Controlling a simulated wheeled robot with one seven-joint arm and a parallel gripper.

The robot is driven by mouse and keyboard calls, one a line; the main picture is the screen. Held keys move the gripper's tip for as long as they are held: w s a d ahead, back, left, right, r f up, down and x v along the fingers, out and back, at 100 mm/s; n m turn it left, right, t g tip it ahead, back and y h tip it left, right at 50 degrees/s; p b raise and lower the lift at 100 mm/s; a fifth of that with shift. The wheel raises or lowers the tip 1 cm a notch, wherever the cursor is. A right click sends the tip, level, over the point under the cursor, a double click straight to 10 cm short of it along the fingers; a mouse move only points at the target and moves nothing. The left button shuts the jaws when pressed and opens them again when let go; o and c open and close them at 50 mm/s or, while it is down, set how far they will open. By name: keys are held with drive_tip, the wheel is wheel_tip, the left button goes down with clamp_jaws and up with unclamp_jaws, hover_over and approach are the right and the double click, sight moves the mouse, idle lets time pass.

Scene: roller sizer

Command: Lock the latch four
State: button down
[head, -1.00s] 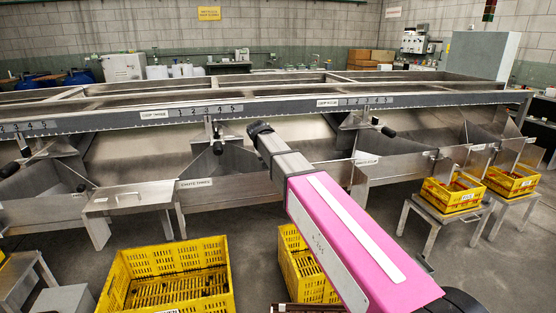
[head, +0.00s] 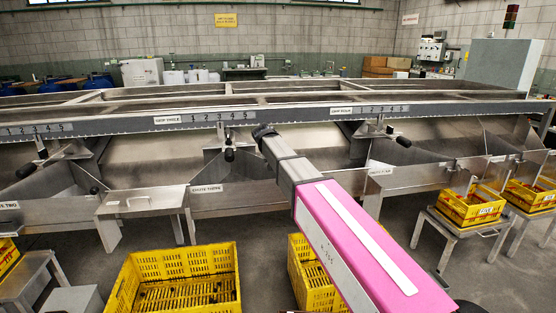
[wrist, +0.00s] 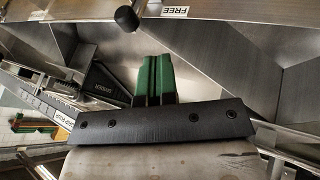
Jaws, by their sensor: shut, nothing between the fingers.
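My gripper (wrist: 155,80) shows in the wrist view as two green fingers, closed together with nothing between them. A black ball knob (wrist: 126,18) is above and left of the fingertips, apart from them. It is near a metal edge with an upside-down FREE label (wrist: 174,11). I cannot tell for sure that this knob belongs to latch four. In the head view my arm reaches toward the sizer between the chute three label (head: 207,189) and the chute four label (head: 381,170). My fingers are hidden there. A black-knobbed lever (head: 403,141) hangs right of my arm, above chute four.
The long metal sizer frame (head: 290,112) crosses the view, with sloped chutes under it. Another black-handled lever (head: 229,155) is just left of my arm. A yellow crate (head: 232,262) stands in front. A smaller yellow crate (head: 466,211) sits on a stand at right.

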drive_tip(key=w+d+f, duration=0.3)
drive_tip(key=d+f, duration=0.2)
drive_tip(key=f, duration=0.1)
drive_tip(key=shift+w+d, duration=0.3)
drive_tip(key=shift+w, duration=0.05)
drive_tip(key=w+d+f+m+g+y, duration=0.1)
drive_tip(key=w+d+f+g+y, duration=0.1)
drive_tip(key=d+f+y, duration=0.3)
drive_tip(key=w+d+f+m+g+y, duration=0.2)
drive_tip(key=d+f+y, duration=0.2)
drive_tip(key=d+y, duration=0.6)
drive_tip(key=shift+w+d+f+y, duration=0.25)
drive_tip(key=shift+d+f+y, duration=0.05)
drive_tip(key=shift+f+y, duration=0.1)
idle(0.6)
drive_tip(key=shift+f, duration=0.15)
idle(0.3)
